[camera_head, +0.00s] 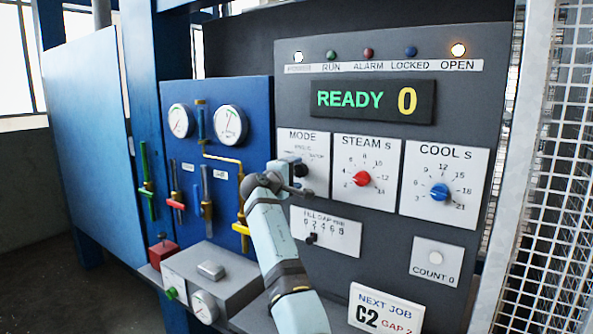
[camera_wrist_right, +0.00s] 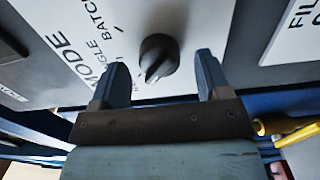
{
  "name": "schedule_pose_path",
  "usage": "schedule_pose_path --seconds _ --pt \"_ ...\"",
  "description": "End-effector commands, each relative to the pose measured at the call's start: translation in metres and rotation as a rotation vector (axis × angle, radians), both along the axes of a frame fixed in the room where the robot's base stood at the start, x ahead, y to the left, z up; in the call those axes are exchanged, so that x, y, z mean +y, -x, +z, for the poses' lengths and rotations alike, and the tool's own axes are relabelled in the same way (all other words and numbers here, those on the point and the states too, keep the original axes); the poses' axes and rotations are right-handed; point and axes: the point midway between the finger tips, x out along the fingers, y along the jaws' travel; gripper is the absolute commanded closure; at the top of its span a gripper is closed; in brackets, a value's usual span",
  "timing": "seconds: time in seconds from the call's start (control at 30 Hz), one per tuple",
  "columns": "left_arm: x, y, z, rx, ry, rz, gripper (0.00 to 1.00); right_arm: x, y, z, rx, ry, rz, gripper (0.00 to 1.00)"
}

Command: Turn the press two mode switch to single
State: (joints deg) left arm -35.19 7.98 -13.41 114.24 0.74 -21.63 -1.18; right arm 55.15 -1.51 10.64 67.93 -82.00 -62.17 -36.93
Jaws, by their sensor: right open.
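The mode switch is a black knob (camera_wrist_right: 158,57) on the white MODE plate (camera_head: 302,143), at the left of the grey control panel. In the wrist view the plate reads MODE, part of SINGLE, and BATCH; other lettering is hidden by a finger. My right gripper (camera_wrist_right: 162,64) is open, with one finger on each side of the knob and visible gaps between. In the head view my right gripper (camera_head: 287,180) is in front of the MODE plate and covers part of it. I cannot tell clearly which label the knob points at. My left gripper is out of view.
The display (camera_head: 372,101) reads READY 0, and the OPEN lamp (camera_head: 458,50) glows. The red steam dial (camera_head: 362,178) and blue cool dial (camera_head: 439,191) are to the right. A fill slider (camera_head: 311,238) is below. Valve handles and gauges are left; a mesh guard (camera_head: 565,180) is right.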

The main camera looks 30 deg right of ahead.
Motion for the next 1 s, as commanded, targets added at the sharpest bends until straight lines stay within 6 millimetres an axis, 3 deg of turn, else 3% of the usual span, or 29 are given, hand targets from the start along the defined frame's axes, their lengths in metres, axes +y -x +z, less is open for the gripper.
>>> schedule_pose_path --seconds 0.43,0.67,1.0 --pt "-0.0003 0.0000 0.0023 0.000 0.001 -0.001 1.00 -0.0113 -0.0048 0.0000 -0.001 0.000 0.001 0.30" --pt "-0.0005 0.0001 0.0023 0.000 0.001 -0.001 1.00 -0.0111 -0.0047 -0.0001 -0.001 0.000 0.001 0.79" --pt "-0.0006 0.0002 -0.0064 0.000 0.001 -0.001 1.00 -0.0114 -0.0046 -0.0025 -0.040 -0.016 0.000 0.79"
